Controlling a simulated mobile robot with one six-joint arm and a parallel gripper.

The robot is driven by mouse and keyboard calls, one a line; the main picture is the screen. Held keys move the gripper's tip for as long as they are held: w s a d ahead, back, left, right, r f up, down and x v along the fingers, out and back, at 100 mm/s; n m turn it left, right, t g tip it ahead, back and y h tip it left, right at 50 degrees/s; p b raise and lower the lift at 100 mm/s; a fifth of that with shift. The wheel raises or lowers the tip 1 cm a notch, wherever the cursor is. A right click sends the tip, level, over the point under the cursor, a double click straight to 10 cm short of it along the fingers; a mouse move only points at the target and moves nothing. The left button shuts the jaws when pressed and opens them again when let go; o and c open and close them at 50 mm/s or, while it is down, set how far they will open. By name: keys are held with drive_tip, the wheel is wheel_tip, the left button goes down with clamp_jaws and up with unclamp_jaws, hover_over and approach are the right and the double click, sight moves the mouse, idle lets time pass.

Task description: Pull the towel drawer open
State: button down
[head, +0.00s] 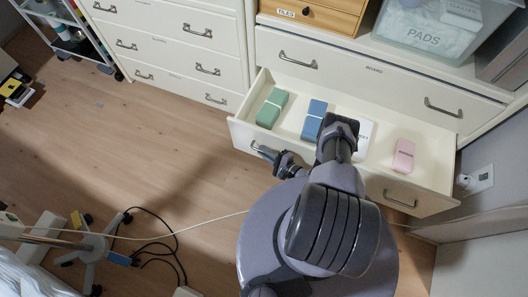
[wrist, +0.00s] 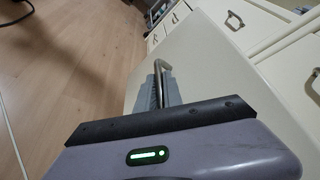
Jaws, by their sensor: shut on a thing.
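The open white drawer (head: 440,180) sticks out from the low cabinet, under the drawer labelled BOARD. Inside lie a green block-like item (head: 271,108), a blue one (head: 313,120), a white item (head: 364,138) partly behind my arm, and a pink one (head: 403,155). My gripper (head: 264,151) is at the left end of the drawer's front, shut on its left metal handle (wrist: 158,72). In the wrist view, the grey fingers (wrist: 157,90) close around the handle bar. The right handle (head: 399,199) is free.
The BOARD drawer (head: 370,82) above is shut. A white chest of drawers (head: 170,45) stands to the left, shut. A cable (head: 200,222) crosses the floor near a wheeled stand (head: 92,245) at lower left. The wooden floor (head: 140,130) at left is mostly clear.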

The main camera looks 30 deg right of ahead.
drive_tip(key=shift+d, duration=0.1)
drive_tip(key=c, duration=1.8)
unclamp_jaws()
drive_tip(key=shift+w, duration=0.1)
drive_tip(key=shift+o, duration=0.2)
drive_tip(key=p+v, duration=0.3)
drive_tip(key=v, duration=1.4)
drive_tip(key=shift+s, duration=0.2)
drive_tip(key=shift+d, duration=0.1)
